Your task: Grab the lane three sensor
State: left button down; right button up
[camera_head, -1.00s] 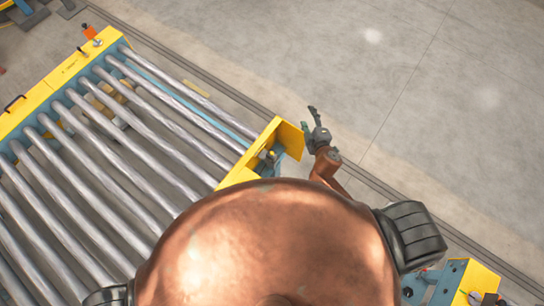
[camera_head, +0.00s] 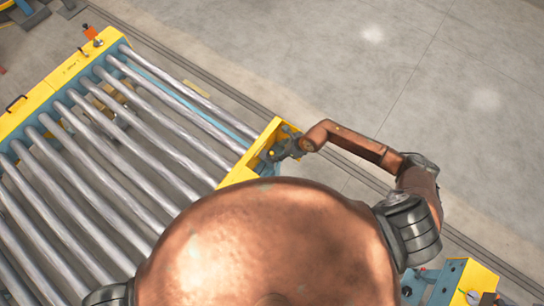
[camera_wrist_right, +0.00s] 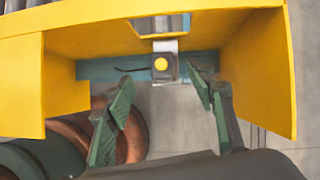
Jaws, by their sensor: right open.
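The sensor (camera_wrist_right: 161,67) is a small dark box with a round yellow face. In the right wrist view it sits on a grey bracket inside a yellow guard (camera_wrist_right: 50,60), just ahead of and between my fingertips. My right gripper (camera_wrist_right: 163,92) is open with green-padded fingers on either side, apart from the sensor, with nothing between them. In the head view my right gripper (camera_head: 276,152) is at the yellow guard (camera_head: 240,174) on the conveyor's corner; the sensor cannot be made out there. My left gripper is not in view.
The roller conveyor (camera_head: 150,130) with a yellow end rail (camera_head: 62,75) fills the left. The guard's side walls stand close around my right fingers. Another yellow and blue unit (camera_head: 470,280) is at bottom right. Open concrete floor (camera_head: 350,60) lies beyond.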

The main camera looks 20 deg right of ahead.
aim_at(272, 153)
jog(key=b+x, duration=0.1)
jog(key=x, duration=0.6)
jog(key=shift+w+f, duration=0.2)
jog(key=shift+f, duration=0.1)
grip_shut()
dwell(0.4)
jog(key=shift+r, duration=0.1)
